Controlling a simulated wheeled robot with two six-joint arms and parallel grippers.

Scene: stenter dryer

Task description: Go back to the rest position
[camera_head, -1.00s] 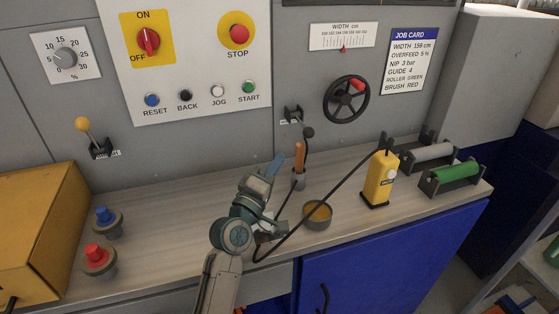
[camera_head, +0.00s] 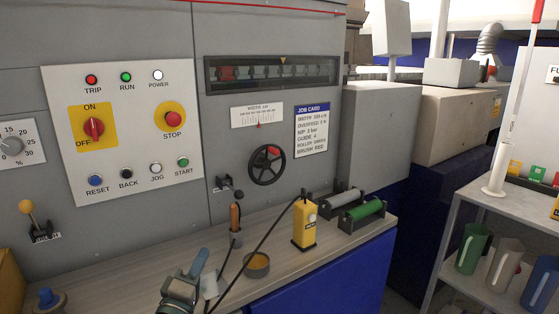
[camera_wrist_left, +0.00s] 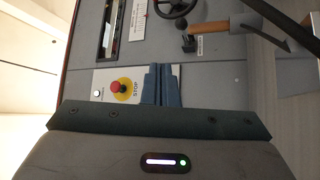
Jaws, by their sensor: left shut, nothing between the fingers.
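My left gripper (camera_head: 196,268) shows at the bottom of the head view, over the front part of the bench (camera_head: 130,283). Its blue fingers are closed together with nothing between them. In the left wrist view the shut fingers (camera_wrist_left: 160,84) stand in front of the grey machine panel, beside the red stop button (camera_wrist_left: 117,87). The gripper is apart from the bench objects in the head view. My right gripper is in neither view.
On the bench stand a wooden-handled tool (camera_head: 235,218) in a holder, a round bowl (camera_head: 257,266), a yellow device (camera_head: 304,225) with a black cable, and a green roller (camera_head: 364,210). A handwheel (camera_head: 267,165) sits on the panel. A shelf with jugs (camera_head: 474,247) is at right.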

